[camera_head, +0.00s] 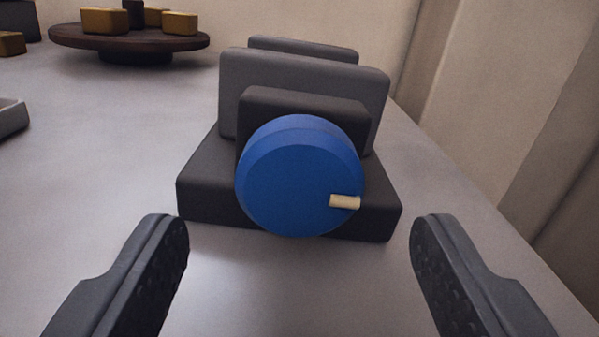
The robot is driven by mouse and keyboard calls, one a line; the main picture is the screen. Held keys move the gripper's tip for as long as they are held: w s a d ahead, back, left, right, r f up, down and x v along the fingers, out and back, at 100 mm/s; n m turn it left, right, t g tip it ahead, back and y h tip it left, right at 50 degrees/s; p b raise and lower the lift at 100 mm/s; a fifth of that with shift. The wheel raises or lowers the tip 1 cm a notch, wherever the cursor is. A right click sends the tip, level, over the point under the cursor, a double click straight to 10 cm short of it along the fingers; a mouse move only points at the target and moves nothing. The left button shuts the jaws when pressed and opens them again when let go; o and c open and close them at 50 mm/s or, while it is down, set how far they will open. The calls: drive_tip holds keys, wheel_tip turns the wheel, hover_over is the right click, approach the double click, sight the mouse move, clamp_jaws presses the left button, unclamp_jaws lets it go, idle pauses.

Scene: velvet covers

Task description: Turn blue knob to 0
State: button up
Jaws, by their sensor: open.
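The blue knob (290,180) is a large round dial facing me, mounted on the front of a dark grey stepped block (205,190). A cream marker (345,202) on its face lies near the right edge, pointing right and slightly down. No numbers show around the knob. My gripper (300,232) is open and empty. Its two dark fingers stand at the lower left and lower right, wide apart, nearer to me than the knob and not touching it.
A dark round stand (130,40) with several yellow-brown blocks is at the back left. A grey tray edge (12,118) shows at the left. Beige drapes or walls (500,90) rise at the right beyond the table edge.

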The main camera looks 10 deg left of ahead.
sight(300, 173)
drive_tip(key=shift+b+x, duration=0.4)
drive_tip(key=shift+x, duration=0.95)
